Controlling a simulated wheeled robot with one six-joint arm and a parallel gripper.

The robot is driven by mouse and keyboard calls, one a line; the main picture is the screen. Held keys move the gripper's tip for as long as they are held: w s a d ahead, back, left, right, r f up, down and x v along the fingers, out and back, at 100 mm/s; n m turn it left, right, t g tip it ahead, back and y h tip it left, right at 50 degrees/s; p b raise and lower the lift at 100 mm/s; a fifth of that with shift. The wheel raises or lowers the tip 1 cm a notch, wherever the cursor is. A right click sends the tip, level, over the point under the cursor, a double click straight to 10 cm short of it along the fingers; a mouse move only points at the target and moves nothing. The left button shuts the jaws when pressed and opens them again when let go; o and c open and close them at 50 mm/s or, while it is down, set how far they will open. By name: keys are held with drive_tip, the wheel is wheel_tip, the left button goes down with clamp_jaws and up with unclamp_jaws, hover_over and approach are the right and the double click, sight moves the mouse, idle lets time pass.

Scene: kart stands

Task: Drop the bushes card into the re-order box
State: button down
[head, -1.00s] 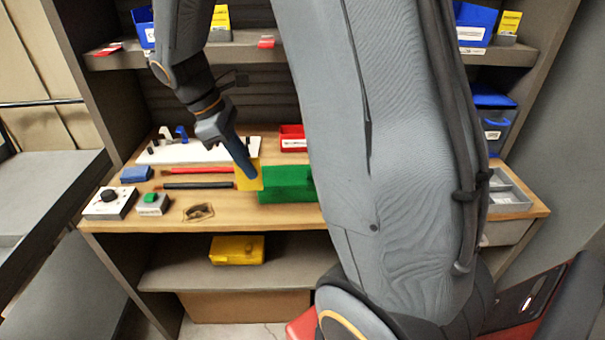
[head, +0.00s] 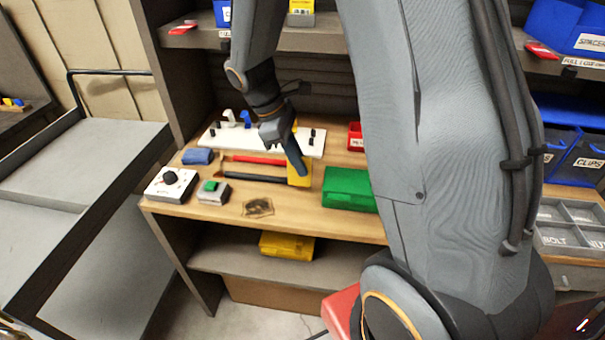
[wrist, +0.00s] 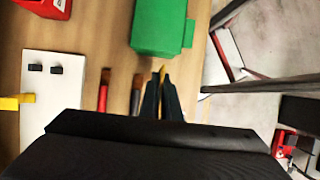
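My gripper (head: 301,170) hangs over the workbench, its dark fingers pointing down and closed on a yellow card (head: 299,180). I cannot read any lettering on the card, so I cannot confirm it is the bushes card. In the wrist view, the fingertips (wrist: 161,80) are close together with a thin yellow edge (wrist: 162,71) between them. The card is left of a green box (head: 348,189) and apart from it in the head view. A red bin (head: 355,137) with a white label is partly hidden behind my arm. I cannot tell which container is the re-order box.
The workbench (head: 325,226) holds a white board (head: 227,143), red and black rods, a blue block (head: 197,157), a knob box (head: 171,186) and a green-button box (head: 213,193). A yellow case (head: 287,245) lies on the lower shelf. A grey cart (head: 90,170) stands left.

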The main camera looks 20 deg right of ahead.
drive_tip(key=shift+f+p, duration=0.45)
drive_tip(key=shift+f, duration=1.6)
drive_tip(key=shift+f, duration=0.15)
drive_tip(key=c, duration=2)
unclamp_jaws()
